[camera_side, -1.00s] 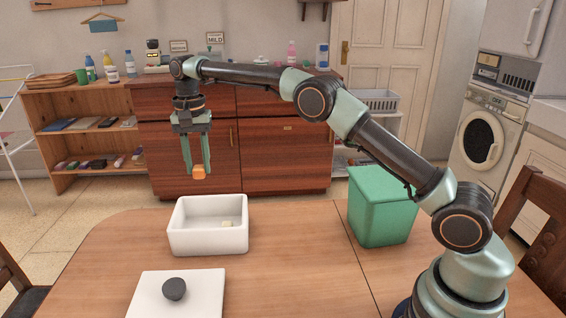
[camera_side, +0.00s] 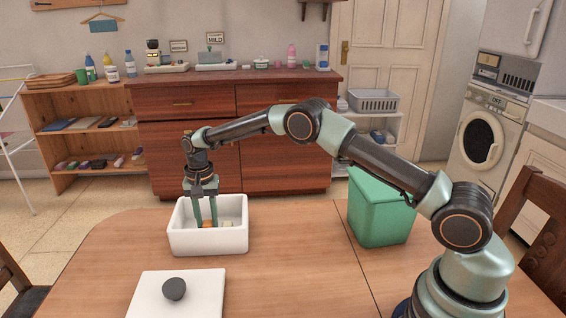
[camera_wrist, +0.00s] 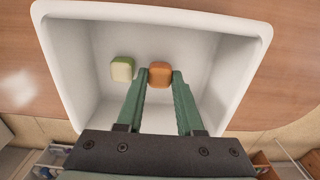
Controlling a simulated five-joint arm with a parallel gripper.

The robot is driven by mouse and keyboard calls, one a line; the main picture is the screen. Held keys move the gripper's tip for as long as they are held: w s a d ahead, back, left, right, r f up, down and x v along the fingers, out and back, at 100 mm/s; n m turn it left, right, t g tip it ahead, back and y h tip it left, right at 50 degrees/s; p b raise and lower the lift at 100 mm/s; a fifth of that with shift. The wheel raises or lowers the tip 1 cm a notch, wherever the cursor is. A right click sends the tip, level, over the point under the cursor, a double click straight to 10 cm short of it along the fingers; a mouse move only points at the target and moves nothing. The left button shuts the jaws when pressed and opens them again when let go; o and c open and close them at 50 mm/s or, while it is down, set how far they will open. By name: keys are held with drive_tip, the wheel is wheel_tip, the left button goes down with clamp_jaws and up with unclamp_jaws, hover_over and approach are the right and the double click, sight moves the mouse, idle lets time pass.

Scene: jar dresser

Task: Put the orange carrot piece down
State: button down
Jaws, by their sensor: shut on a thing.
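The orange carrot piece (camera_wrist: 160,74) is between my gripper's fingertips, low inside the white box (camera_wrist: 262,30). In the side view the carrot piece (camera_side: 208,224) shows as a small orange patch behind the box's front wall. My gripper (camera_side: 206,223) points down into the white box (camera_side: 208,242) and is shut on the piece. It also shows in the wrist view (camera_wrist: 160,76). Whether the piece touches the box floor, I cannot tell. A pale green-and-cream piece (camera_wrist: 122,69) lies in the box beside the carrot piece, apart from it; it shows faintly in the side view (camera_side: 228,223).
A white lid (camera_side: 200,296) with a dark knob (camera_side: 174,289) lies on the table in front of the box. A green bin (camera_side: 380,210) stands to the right. The table (camera_side: 295,245) between box and bin is clear. Box walls surround my fingers.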

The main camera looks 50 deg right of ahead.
drive_tip(key=shift+f, duration=0.25)
drive_tip(key=shift+f, duration=0.15)
drive_tip(key=c, duration=0.8)
unclamp_jaws()
drive_tip(key=shift+c, duration=0.2)
